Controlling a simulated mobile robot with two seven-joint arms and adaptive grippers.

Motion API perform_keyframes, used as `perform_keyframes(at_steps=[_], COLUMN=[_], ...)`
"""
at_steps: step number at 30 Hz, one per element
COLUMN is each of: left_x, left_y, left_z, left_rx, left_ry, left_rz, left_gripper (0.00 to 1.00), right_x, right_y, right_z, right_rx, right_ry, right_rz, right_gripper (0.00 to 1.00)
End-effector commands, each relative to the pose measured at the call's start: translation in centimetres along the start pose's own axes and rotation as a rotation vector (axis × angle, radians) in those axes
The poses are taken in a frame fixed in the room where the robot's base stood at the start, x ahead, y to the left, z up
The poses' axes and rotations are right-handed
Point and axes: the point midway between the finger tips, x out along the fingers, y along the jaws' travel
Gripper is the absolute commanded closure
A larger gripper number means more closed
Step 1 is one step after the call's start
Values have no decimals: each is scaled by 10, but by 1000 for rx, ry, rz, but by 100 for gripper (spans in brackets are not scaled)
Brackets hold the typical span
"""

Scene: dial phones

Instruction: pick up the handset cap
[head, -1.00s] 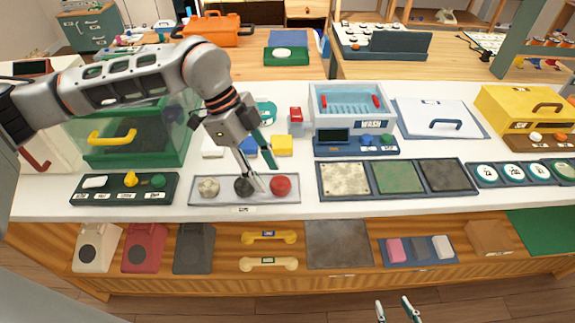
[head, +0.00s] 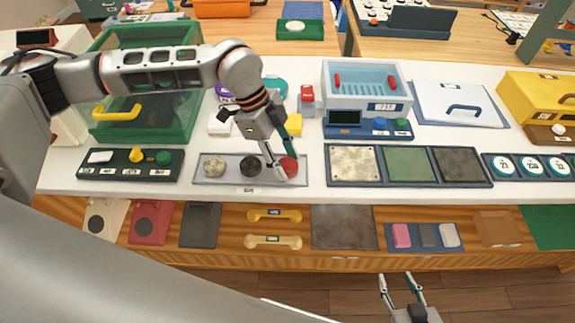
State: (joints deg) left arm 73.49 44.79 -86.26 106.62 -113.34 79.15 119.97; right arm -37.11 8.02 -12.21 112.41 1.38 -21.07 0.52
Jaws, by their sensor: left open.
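A labelled grey tray (head: 222,183) on the white counter holds three round caps in a row: a speckled beige one (head: 214,167), a black one (head: 251,166) and a red one (head: 291,169). I cannot tell from the look alone which is the handset cap. My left gripper (head: 288,167) points down at the red cap, its open fingers around or just above it and partly hiding it. Contact cannot be made out. My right gripper (head: 396,279) is open and empty at the bottom, in front of the counter.
A dark panel with knobs (head: 130,164) lies left of the tray, a three-panel board (head: 409,165) right of it. A blue wash basin (head: 367,90) and green box (head: 183,122) stand behind. Yellow (head: 275,214) and cream handsets (head: 273,240) and several phone bodies sit below.

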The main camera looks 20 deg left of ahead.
Motion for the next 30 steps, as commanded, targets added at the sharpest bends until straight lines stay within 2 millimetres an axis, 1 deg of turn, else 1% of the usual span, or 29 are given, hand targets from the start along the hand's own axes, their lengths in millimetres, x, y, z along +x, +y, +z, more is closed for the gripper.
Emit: perform_keyframes(at_steps=[6,7,9,22,26,30], left_x=[1,1,1,-3,-12,-32], left_y=[0,0,0,0,-1,-1], left_z=[0,0,0,-2,-5,-14], left_rx=[0,0,0,0,1,2], left_ry=[0,0,0,0,0,1], left_rz=[0,0,0,-1,-2,-4], left_gripper=[60,65,81,81,81,81], right_x=[0,0,0,0,0,0], right_y=[1,1,1,0,0,0], right_z=[-3,-3,-3,2,2,1], right_rx=[0,0,0,0,0,0], right_ry=[6,6,5,-3,-4,-3], right_rz=[1,1,1,0,0,0], right_gripper=[60,60,60,60,60,60])
